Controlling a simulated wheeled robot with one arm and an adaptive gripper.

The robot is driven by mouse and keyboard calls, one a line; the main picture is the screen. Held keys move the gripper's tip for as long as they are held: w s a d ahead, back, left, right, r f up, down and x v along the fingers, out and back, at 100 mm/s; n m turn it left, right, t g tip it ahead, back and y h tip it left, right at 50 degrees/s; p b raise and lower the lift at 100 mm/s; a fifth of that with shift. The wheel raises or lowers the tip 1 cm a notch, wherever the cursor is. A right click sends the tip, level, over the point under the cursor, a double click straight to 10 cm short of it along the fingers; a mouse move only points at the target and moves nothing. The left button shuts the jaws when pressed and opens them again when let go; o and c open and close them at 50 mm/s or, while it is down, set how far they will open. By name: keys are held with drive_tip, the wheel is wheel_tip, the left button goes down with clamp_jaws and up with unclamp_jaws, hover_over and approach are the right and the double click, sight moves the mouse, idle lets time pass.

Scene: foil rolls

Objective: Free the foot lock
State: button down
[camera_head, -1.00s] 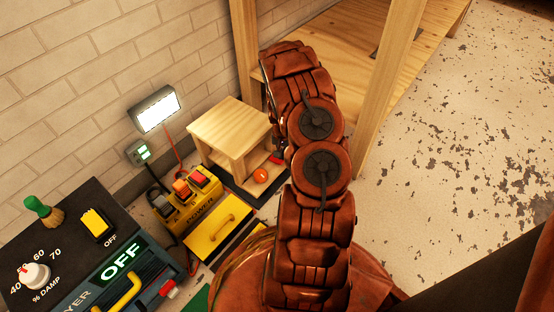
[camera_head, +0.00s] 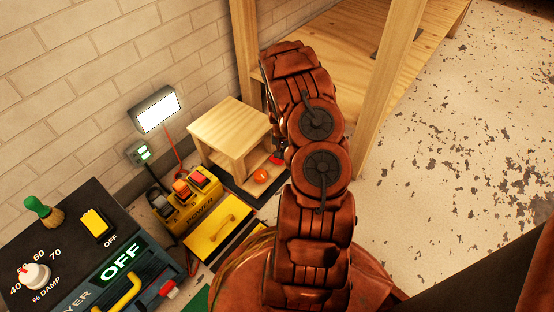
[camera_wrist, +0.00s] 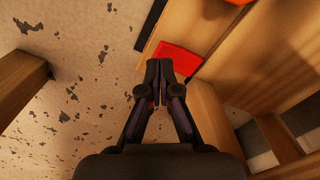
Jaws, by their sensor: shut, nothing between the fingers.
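A flat red piece (camera_wrist: 178,60), which looks like the foot lock, lies just past my fingertips in the wrist view. It sits at the edge of a wooden surface, and I cannot tell whether the fingers touch it. In the head view a small red part (camera_head: 276,158) shows beside my arm, at the small wooden stand (camera_head: 229,131). My gripper (camera_wrist: 160,72) is shut and empty in the wrist view, pointing toward the red piece. In the head view my arm hides the gripper.
An orange ball (camera_head: 261,176) sits at the stand's foot. A yellow power box (camera_head: 188,203) and a dryer panel marked OFF (camera_head: 122,262) stand to the left. A wooden post (camera_head: 386,90) of the bench rises right of my arm. Speckled floor (camera_head: 450,190) at right is clear.

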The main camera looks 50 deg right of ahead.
sight(282, 161)
drive_tip(key=shift+f+b, duration=0.4)
drive_tip(key=shift+f, duration=1.15)
idle(0.7)
drive_tip(key=shift+r, duration=0.15)
drive_tip(key=shift+r+p, duration=1.6)
drive_tip(key=shift+r, duration=1.7)
